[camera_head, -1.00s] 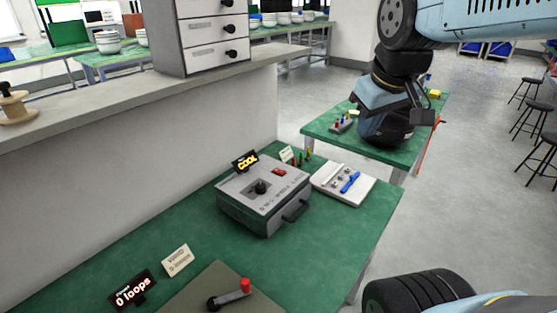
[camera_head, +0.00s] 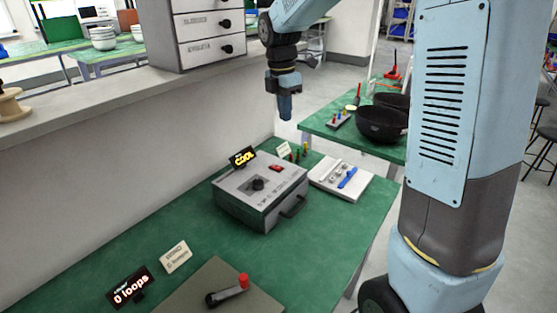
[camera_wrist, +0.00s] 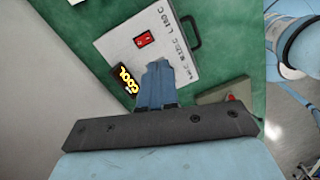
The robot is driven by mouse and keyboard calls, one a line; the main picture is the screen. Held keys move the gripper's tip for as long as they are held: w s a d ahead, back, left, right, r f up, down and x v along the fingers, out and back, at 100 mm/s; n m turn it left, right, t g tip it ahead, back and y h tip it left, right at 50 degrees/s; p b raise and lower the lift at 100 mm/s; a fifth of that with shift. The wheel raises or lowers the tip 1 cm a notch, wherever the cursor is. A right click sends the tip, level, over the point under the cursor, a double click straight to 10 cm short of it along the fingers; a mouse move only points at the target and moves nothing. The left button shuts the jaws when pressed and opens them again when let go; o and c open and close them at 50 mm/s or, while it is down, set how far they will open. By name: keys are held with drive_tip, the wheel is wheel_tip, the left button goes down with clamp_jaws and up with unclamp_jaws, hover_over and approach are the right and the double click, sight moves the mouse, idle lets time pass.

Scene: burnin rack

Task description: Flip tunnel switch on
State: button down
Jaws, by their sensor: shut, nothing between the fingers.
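My gripper (camera_head: 285,116) is shut and empty, pointing down, above and apart from the box. In the wrist view the shut fingers (camera_wrist: 157,68) overlap the box top, with the red switch (camera_wrist: 144,39) just beyond them. The fingers hide the knob there.
A white tray (camera_head: 328,192) with a blue item lies right of the box. A shelf ledge (camera_head: 100,97) with drawers (camera_head: 203,35) runs along the left.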

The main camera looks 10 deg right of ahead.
sight(280, 168)
drive_tip(key=w+a+f+n, duration=0.2)
drive_tip(key=w+f+n, duration=0.1)
drive_tip(key=shift+a+f+n+g, duration=0.2)
drive_tip(key=shift+a+n+g, duration=0.1)
drive_tip(key=shift+a+g, duration=0.1)
drive_tip(key=shift+f, duration=0.1)
drive_tip(key=f, duration=0.4)
drive_tip(key=d+f, duration=0.1)
drive_tip(key=f, duration=0.4)
drive_tip(key=s+f, duration=0.1)
drive_tip(key=f, duration=0.3)
drive_tip(key=shift+d+f, duration=0.2)
drive_tip(key=shift+f, duration=0.15)
drive_tip(key=shift+a, duration=0.1)
drive_tip(key=shift+s+a+f, duration=0.1)
drive_tip(key=shift+d, duration=0.3)
